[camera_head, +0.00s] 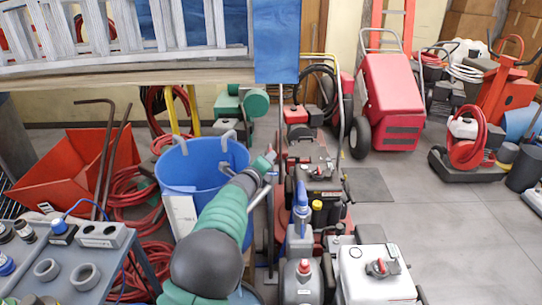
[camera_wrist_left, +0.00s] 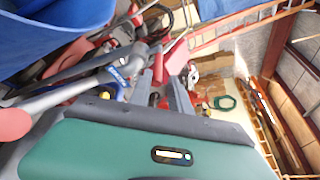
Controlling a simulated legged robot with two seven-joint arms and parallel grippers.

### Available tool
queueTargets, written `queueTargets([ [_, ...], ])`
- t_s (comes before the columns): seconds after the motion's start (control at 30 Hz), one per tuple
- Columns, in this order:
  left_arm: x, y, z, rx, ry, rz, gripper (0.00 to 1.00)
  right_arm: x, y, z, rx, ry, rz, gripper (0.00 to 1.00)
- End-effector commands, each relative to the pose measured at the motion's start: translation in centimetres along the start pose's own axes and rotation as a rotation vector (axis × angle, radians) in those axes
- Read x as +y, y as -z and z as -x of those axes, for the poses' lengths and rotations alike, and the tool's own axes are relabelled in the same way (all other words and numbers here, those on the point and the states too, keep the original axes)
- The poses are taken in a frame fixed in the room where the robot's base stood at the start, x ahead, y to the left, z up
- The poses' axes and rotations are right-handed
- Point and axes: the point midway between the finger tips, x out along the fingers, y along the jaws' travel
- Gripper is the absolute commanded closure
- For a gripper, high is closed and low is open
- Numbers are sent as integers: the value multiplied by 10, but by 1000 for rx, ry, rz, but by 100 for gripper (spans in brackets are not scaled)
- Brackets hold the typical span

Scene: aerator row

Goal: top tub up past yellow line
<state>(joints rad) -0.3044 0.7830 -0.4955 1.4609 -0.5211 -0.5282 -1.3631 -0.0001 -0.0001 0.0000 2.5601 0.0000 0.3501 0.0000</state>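The large blue tub (camera_head: 178,170) stands on the floor left of centre, with grey handles on its rim and a white label low on its side. A blue surface, likely the tub (camera_wrist_left: 45,35), fills the upper left of the left wrist view. I cannot make out a yellow line or the level inside. My green left arm reaches up past the tub's right side. My left gripper (camera_head: 267,165) is by the tub's right rim; its fingers are small and partly hidden. In the left wrist view, grey bars rise beyond the green housing. My right gripper is out of view.
Red aerator machines (camera_head: 300,185) stand close to the right of the tub. A grey bench (camera_head: 70,270) with fittings is at lower left, and an orange-red bin (camera_head: 65,165) with red hoses is behind it. A red wheeled unit (camera_head: 390,100) stands further back.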

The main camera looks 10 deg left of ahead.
Motion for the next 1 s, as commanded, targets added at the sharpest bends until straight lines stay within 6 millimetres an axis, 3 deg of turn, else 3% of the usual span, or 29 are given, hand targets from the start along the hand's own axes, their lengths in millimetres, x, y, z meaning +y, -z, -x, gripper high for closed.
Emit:
queueTargets([
  [0.1, 5, -4, -26, -3, -4, 1, 77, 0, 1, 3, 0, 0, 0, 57],
  [0.3, 4, -6, -47, -3, -2, 4, 77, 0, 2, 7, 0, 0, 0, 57],
  [0.63, 3, -4, -52, -3, -3, 3, 78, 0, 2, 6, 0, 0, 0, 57],
  [0.8, 4, -4, -52, -2, -3, 3, 100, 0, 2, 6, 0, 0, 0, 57],
  [1.0, 4, -3, -51, -2, -3, 2, 100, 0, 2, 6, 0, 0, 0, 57],
])
